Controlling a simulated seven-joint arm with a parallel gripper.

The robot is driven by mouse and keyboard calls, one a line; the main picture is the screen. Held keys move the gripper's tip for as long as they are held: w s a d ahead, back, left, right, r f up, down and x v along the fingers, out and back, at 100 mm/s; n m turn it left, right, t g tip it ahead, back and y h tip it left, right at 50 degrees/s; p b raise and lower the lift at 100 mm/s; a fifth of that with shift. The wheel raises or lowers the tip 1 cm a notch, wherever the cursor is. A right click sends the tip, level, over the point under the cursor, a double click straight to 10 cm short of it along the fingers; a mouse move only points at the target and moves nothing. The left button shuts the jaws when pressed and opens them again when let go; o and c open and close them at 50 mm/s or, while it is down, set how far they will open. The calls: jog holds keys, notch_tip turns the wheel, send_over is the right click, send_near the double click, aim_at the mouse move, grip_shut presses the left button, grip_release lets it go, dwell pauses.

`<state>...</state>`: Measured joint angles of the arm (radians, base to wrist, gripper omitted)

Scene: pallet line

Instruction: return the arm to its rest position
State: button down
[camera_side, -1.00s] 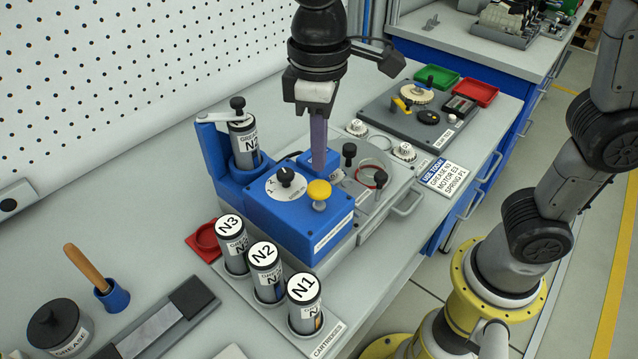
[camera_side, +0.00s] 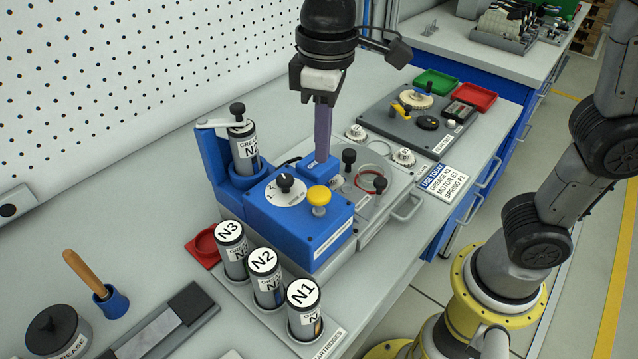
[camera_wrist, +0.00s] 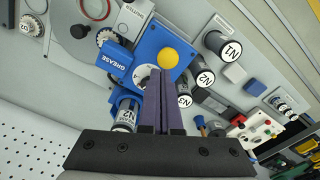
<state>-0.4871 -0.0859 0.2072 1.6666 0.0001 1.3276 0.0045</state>
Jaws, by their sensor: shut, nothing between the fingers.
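My gripper (camera_side: 322,158) points down in the side view, its purple fingers together and empty. Its tips are over the back part of the blue grease unit (camera_side: 325,238); I cannot tell the exact gap above it. In the wrist view the closed fingers (camera_wrist: 155,72) reach up from the dark gripper body, over part of the blue unit (camera_wrist: 148,45). The unit has a yellow knob (camera_side: 319,196) and a round dial with a black knob (camera_side: 285,184). A grease cartridge N2 (camera_side: 244,150) stands in the blue holder at its left.
Cartridges N3 (camera_side: 231,248), N2 (camera_side: 266,278) and N1 (camera_side: 304,309) stand in a rack in front. A red dish (camera_side: 203,246) is beside them. A grey gear tray (camera_side: 420,118), green bin (camera_side: 436,83) and red bin (camera_side: 474,96) are behind. A perforated wall (camera_side: 110,80) bounds the left.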

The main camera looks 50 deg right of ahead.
jog(key=s+d+r+m+t, duration=0.35)
jog(key=s+d, duration=0.35)
jog(key=d, duration=0.5)
jog(key=s+d+f+m+t, duration=0.2)
jog(key=s+d+f, duration=0.1)
jog(key=s+f, duration=0.2)
notch_tip(320, 180, down, 2)
jog(key=shift+s+d+f, duration=0.1)
jog(key=shift+s+d, duration=0.15)
jog(key=shift+s, duration=0.15)
